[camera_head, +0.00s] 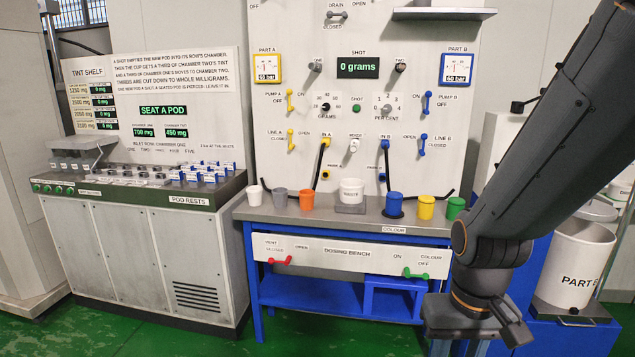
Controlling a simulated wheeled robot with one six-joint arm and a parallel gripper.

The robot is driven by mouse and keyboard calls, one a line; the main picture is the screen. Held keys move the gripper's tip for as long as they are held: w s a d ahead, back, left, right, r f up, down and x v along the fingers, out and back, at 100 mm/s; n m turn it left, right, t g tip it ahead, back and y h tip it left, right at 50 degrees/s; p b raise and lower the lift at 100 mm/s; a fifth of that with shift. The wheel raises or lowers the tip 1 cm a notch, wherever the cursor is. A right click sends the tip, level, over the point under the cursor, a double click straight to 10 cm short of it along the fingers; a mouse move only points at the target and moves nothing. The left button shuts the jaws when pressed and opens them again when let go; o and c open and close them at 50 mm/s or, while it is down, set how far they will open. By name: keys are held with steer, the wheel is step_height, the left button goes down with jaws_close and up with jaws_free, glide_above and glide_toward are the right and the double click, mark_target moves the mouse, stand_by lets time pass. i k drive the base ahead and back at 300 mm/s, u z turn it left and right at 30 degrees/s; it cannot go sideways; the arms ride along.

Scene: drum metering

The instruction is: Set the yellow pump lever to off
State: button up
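The yellow pump lever (289,101) is on the white wall panel beside the "PUMP A" label, with "OFF" printed to its left and "ON" to its right. Its handle looks close to upright; at this size I cannot tell its exact setting. A second yellow lever (291,139), for line A, is just below it. My gripper (482,322) hangs at the lower right, in front of the bench and well away from the yellow pump lever. Its fingers are not clearly visible, so I cannot tell whether it is open or shut.
Blue pump B (427,103) and line B (423,144) levers sit on the right of the panel. Several coloured cups and a white waste cup (352,190) stand on the dosing bench (330,219). Red (280,261) and green (415,275) levers are on its front.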

mark_target(288, 93)
steer(key=u, duration=2.35)
steer(key=i, duration=0.8)
steer(key=z, duration=1.45)
steer(key=i, duration=1.7)
steer(key=z, duration=0.15)
